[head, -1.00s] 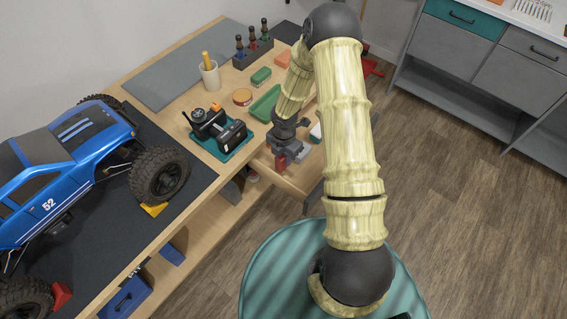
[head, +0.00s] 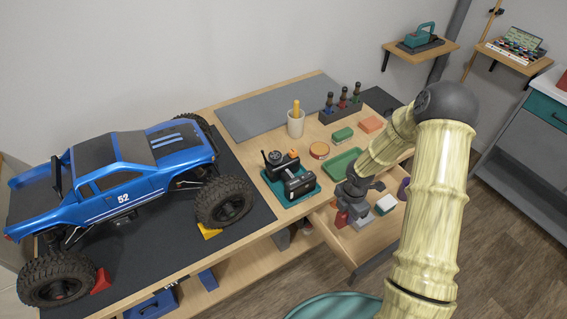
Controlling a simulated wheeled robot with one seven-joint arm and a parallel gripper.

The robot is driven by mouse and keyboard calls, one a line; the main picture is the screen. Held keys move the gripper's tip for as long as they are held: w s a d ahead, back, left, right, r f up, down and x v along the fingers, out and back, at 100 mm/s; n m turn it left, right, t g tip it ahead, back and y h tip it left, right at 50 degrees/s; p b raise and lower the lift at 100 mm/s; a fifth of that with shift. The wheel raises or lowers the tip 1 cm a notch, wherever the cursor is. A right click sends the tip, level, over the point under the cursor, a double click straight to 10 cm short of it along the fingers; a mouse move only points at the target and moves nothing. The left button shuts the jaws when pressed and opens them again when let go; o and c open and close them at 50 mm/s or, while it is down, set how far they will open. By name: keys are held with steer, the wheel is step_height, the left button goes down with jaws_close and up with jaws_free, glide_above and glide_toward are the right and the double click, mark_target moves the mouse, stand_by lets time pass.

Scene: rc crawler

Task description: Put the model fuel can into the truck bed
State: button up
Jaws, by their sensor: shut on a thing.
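The blue truck (head: 135,180), marked 52, stands on a dark mat at the left of the bench. Its bed, behind the cab at the far left, shows only in part. My gripper (head: 345,214) is at the open drawer below the bench's front edge. It is shut on a small red thing, which looks like the model fuel can (head: 341,219). My gripper covers part of the can, and I cannot tell whether the can touches the drawer floor.
The open drawer (head: 372,240) also holds a white block (head: 386,204) and a purple item (head: 403,188). A transmitter on a teal stand (head: 290,183), a green tray (head: 343,163) and a cup (head: 296,123) stand between truck and arm. Wheel chocks sit by the truck's tyres.

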step_height(320, 180, up, 2)
steer(key=m+p, duration=0.1)
steer(key=m, duration=0.7)
steer(key=r+m, duration=0.1)
steer(key=m, duration=0.2)
steer(key=shift+w+r+m+p, duration=0.1)
steer(key=shift+r+m+p, duration=0.1)
steer(key=shift+m+p, duration=0.15)
steer(key=m, duration=0.2)
steer(key=r+m, duration=0.1)
steer(key=m, duration=0.1)
steer(key=r+m+p, duration=0.1)
steer(key=m, duration=0.4)
steer(key=r+m+p, duration=0.1)
steer(key=m, duration=0.2)
steer(key=shift+w+a+m, duration=0.15)
steer(key=shift+m, duration=0.1)
steer(key=shift+r, duration=0.1)
